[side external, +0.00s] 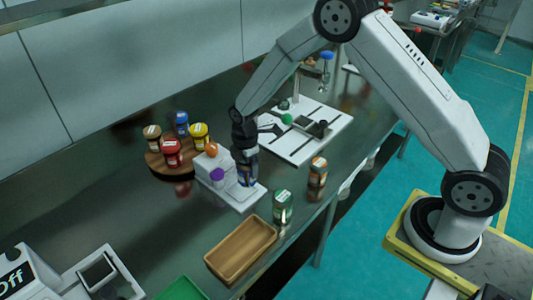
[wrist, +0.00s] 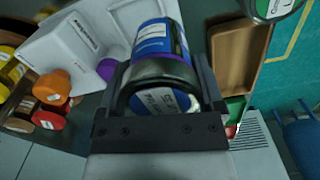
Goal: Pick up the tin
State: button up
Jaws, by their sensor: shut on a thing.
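A tin with a blue label (side external: 247,173) is at the white sieve machine (side external: 216,166), upright over its low front plate. My gripper (side external: 245,150) comes down from above and is shut on the tin. In the wrist view its two fingers (wrist: 160,95) press on either side of the lid. I cannot tell whether the tin's base touches the plate.
A round wooden board (side external: 158,164) with several jars stands behind left. A green-labelled jar (side external: 283,207) and an orange-lidded jar (side external: 317,172) stand to the right, near the table edge. A wooden tray (side external: 215,262) is in front. A white board with apparatus (side external: 305,150) lies behind right.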

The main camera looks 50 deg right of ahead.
jog(key=s+r, duration=0.6)
jog(key=s, duration=0.5)
jog(key=shift+d+r, duration=0.15)
jog(key=shift+d, duration=0.1)
dwell(0.3)
jog(key=s+a+n, duration=0.4)
jog(key=s+a, duration=0.6)
jog(key=s, duration=0.3)
jog(key=shift+s+f, duration=0.2)
jog(key=shift+s, duration=0.1)
jog(key=w+a+f, duration=0.2)
jog(key=w+f, duration=0.2)
jog(key=w, duration=0.2)
jog(key=w+a+f, duration=0.2)
jog(key=w+f, duration=0.3)
jog(key=w, duration=0.1)
jog(key=shift+w+a+f, duration=0.2)
jog(key=shift+w+a, duration=0.05)
jog(key=shift+w, duration=0.15)
jog(key=shift+f, duration=0.1)
